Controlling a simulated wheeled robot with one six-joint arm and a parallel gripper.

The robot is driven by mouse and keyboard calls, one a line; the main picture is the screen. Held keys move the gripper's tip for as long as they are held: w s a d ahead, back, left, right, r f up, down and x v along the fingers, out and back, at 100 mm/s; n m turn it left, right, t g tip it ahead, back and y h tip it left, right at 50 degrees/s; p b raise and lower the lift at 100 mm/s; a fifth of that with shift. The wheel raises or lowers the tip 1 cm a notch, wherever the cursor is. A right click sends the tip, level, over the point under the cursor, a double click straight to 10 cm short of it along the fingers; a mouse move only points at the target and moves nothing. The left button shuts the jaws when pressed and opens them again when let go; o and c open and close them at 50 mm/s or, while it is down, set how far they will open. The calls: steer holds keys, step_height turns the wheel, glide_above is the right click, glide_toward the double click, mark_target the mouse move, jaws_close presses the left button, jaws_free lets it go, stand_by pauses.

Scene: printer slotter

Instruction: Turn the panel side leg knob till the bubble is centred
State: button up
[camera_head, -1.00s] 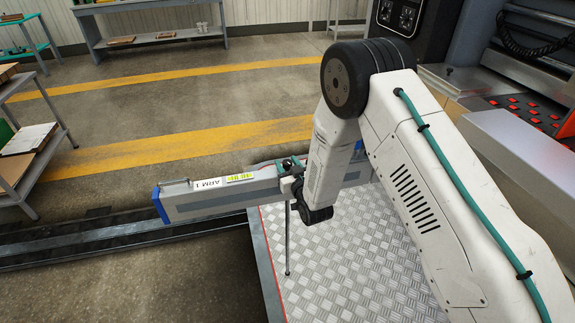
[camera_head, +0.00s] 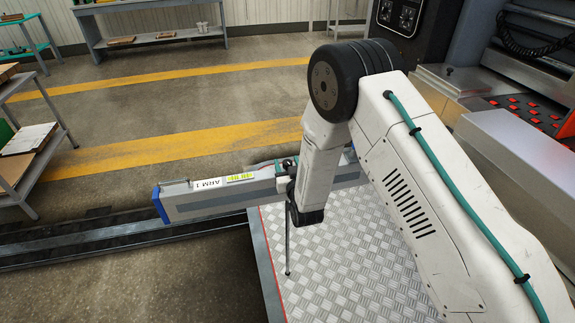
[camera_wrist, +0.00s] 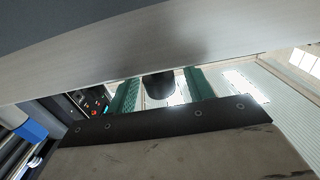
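The long grey beam marked ARM 1 (camera_head: 205,198) lies across the head view, with a blue end cap at its left. A yellow-green level vial (camera_head: 240,177) sits on top; its bubble is too small to judge. A thin leg (camera_head: 288,245) stands below the beam on the chequered plate. My gripper (camera_head: 285,166) is at the beam above this leg, partly hidden by my wrist. In the wrist view, its green fingers stand apart on either side of a black round knob (camera_wrist: 158,86), with gaps showing. The knob is hidden in the head view.
The chequered metal plate (camera_head: 350,260) has a raised edge. A machine with red buttons (camera_head: 530,115) stands at the right. A shelf cart (camera_head: 25,160) stands at the left; floor between is clear.

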steer(key=shift+s, duration=0.1)
steer(key=v, duration=0.7)
steer(key=shift+s, duration=0.3)
steer(key=shift+d, duration=0.1)
